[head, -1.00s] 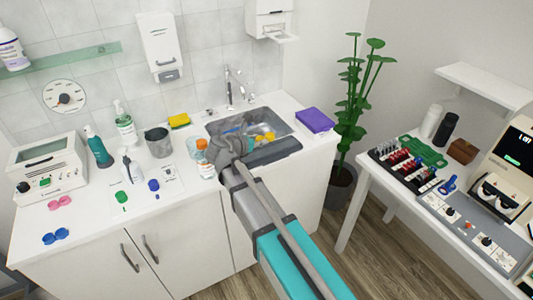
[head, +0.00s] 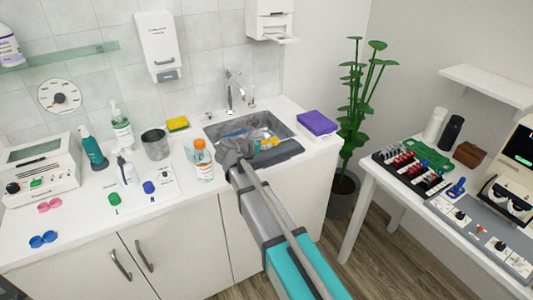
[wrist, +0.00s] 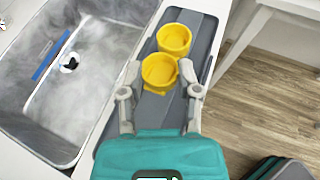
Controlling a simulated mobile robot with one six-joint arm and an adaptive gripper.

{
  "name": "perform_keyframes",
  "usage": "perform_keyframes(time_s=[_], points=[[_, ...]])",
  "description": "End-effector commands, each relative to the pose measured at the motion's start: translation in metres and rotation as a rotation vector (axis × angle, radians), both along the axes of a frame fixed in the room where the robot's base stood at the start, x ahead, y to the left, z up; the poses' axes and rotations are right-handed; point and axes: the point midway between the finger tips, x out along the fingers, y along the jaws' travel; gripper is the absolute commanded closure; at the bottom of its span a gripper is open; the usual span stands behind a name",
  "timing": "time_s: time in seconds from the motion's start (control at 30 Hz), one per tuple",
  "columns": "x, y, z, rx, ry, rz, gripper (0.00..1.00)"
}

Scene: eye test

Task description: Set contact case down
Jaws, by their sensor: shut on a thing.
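The yellow contact case (wrist: 174,40) has two round open cups. My gripper (wrist: 159,78) is shut on its nearer cup, one finger on each side. In the wrist view the case is over a dark grey strip (wrist: 199,45) beside the sink basin; I cannot tell whether it touches the strip. In the head view the case (head: 268,143) shows small at the sink's front edge. My wrist hides most of the gripper there.
The sink (head: 292,130) is left of the case in the wrist view. An orange-capped bottle (head: 202,163) stands close left of my wrist. A purple block (head: 317,122) lies right of the sink. Pink (head: 49,205) and blue (head: 43,239) cases lie on the counter's left.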

Motion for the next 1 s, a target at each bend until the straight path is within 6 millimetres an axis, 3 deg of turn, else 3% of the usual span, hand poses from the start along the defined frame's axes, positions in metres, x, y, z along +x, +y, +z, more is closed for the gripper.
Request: perform_keyframes(time_s=[0.27, 0.7, 1.0], points=[[0.003, 0.0, -0.005, 0.0, 0.0, 0.0, 0.77], [0.008, -0.001, -0.038, 0.0, 0.0, 0.0, 0.77], [0.008, -0.001, -0.04, 0.0, 0.0, 0.0, 0.77]])
